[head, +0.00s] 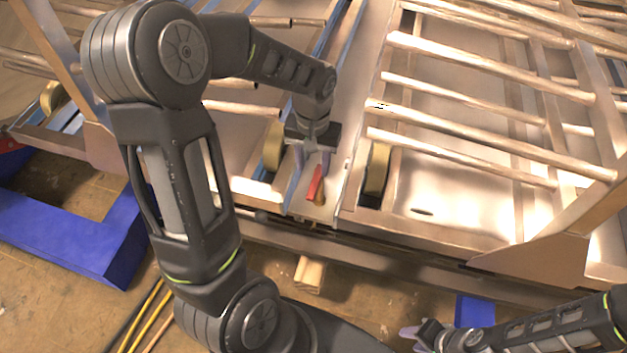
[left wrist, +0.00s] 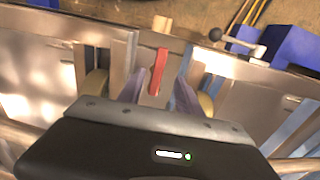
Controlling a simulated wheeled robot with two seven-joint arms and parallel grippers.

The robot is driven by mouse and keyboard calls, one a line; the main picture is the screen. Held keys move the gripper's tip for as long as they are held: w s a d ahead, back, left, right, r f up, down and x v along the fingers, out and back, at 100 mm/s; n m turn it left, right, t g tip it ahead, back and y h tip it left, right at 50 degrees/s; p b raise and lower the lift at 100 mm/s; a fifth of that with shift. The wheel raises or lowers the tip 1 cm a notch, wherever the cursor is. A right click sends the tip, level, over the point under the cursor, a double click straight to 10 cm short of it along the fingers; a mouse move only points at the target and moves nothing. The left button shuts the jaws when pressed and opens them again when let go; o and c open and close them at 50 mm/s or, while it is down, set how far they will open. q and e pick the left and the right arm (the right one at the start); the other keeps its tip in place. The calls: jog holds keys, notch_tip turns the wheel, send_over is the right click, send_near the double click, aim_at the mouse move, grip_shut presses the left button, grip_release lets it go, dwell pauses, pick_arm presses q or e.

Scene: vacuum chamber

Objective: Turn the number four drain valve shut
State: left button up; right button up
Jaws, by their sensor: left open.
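A small red valve handle (head: 316,184) with a brassy end sits on a narrow metal strip near the front edge of the frame. It also shows in the left wrist view (left wrist: 158,71), lying lengthwise in line with the gap between my fingers. My left gripper (head: 313,169) is open just above and behind the handle; the fingers in the left wrist view (left wrist: 160,92) stand on either side of its line, apart from it. No number shows on the valve. My right gripper (head: 412,335) is low at the bottom right, far from the valve, its opening unclear.
Brass-coloured wheels (head: 273,147) and (head: 377,168) flank the strip. Metal pipes (head: 480,137) run across the panels on the right. A blue stand (head: 75,232) is on the floor at left. A black-knobbed lever (left wrist: 216,35) shows in the left wrist view.

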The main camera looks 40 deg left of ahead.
aim_at(314, 188)
pick_arm(q)
jog(key=shift+f, duration=3.85)
jog(key=shift+c, duration=0.3)
jog(key=shift+d, duration=0.1)
grip_shut()
